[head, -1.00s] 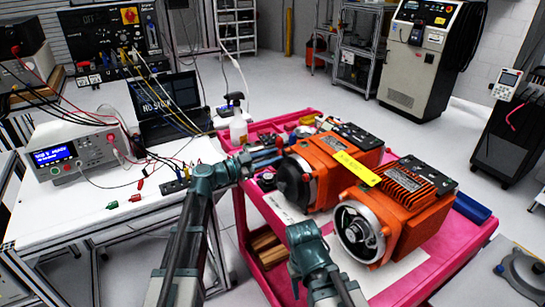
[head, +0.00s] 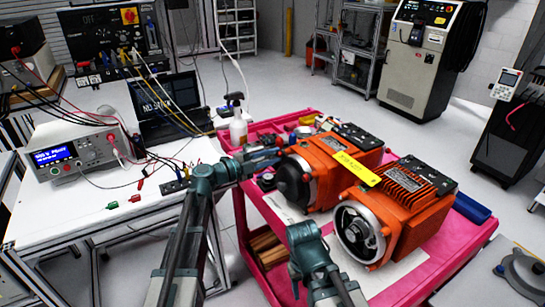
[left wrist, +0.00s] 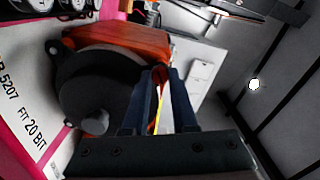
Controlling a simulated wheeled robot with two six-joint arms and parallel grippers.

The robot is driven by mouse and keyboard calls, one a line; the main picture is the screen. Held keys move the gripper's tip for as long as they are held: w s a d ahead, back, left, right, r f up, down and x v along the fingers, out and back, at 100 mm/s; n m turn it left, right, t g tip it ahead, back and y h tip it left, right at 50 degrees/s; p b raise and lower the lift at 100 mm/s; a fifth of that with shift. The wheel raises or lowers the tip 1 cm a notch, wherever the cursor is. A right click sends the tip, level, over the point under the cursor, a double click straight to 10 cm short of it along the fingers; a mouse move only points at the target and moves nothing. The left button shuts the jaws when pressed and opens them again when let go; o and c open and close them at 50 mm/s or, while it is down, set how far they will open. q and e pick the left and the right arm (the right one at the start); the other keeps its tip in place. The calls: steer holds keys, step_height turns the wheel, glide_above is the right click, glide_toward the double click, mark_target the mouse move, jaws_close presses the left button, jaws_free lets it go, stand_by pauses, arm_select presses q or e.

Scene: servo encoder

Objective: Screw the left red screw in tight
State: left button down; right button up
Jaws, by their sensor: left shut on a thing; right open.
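My left gripper (head: 268,157) is at the left side of the rear orange servo motor (head: 328,162), by its dark round end (head: 294,180). In the left wrist view, its two dark fingers (left wrist: 160,82) are shut on a small reddish thing, mostly hidden between them. I cannot make out this thing's shape or whether it is the left red screw. The motor's black round cover (left wrist: 97,98) is just left of the fingers. My right arm comes in at the bottom of the head view, but its fingers do not show. No red screw shows clearly.
A second orange motor (head: 405,205) with an open silver end stands in front on the pink cart (head: 455,250). A white bench (head: 60,215) with instruments and wires is on the left.

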arm_select(q)
steer(key=shift+s+f+m, duration=0.1)
steer(key=shift+s+m, duration=0.1)
steer(key=shift+m, duration=0.4)
steer(key=c, duration=0.7)
jaws_free()
steer(key=shift+a, duration=0.1)
steer(key=v, duration=1.3)
steer(key=shift+s+a, duration=0.2)
steer(key=shift+a, duration=0.15)
